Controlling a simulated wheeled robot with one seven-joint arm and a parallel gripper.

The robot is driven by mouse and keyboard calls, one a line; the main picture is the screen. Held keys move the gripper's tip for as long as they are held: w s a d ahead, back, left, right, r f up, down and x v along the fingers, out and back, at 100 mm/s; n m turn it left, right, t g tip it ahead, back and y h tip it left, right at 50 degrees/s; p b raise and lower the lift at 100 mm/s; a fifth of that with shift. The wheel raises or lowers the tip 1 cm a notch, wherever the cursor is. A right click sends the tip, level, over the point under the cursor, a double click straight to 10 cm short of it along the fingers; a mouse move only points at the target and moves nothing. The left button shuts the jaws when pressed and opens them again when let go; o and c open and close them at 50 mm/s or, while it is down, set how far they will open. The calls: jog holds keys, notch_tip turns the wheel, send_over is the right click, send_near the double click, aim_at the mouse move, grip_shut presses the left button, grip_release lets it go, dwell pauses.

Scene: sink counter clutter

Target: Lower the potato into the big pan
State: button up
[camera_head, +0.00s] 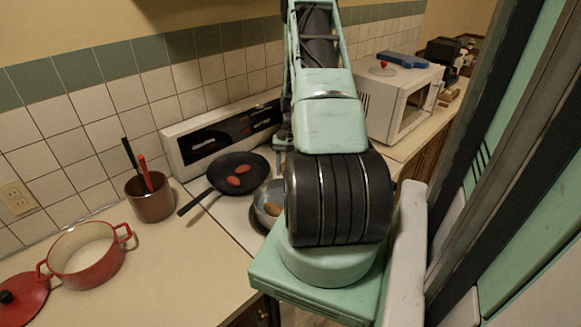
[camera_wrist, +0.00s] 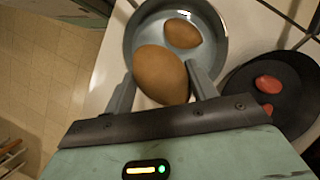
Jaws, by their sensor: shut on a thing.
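In the wrist view, my gripper (camera_wrist: 161,72) is shut on a brown potato (camera_wrist: 160,77), one finger on each side. The held potato is in front of the near part of a round grey pan (camera_wrist: 136,34); its height above the pan is hard to judge. A second brown potato (camera_wrist: 182,34) lies inside that pan. In the head view the grey pan (camera_head: 263,194) is partly hidden behind my arm, with a brown potato (camera_head: 272,209) showing at it. My gripper's fingers are hidden there.
A black frying pan (camera_head: 222,166) with two red items (camera_head: 233,181) sits beside the grey pan; it also shows in the wrist view (camera_wrist: 245,82). A red pot (camera_head: 90,277), its lid (camera_head: 20,300) and a brown utensil crock (camera_head: 151,203) stand left. A microwave (camera_head: 385,115) is behind right.

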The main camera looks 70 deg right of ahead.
notch_tip(320, 180, down, 6)
jog(key=b, duration=0.4)
dwell(0.7)
jog(key=shift+f+b, duration=1.9)
jog(key=shift+f, duration=0.95)
dwell(1.5)
jog(key=o, duration=1.1)
jog(key=shift+o, duration=0.2)
jog(key=shift+d+r, duration=0.1)
jog(key=b+v, duration=0.5)
jog(key=v, duration=1.2)
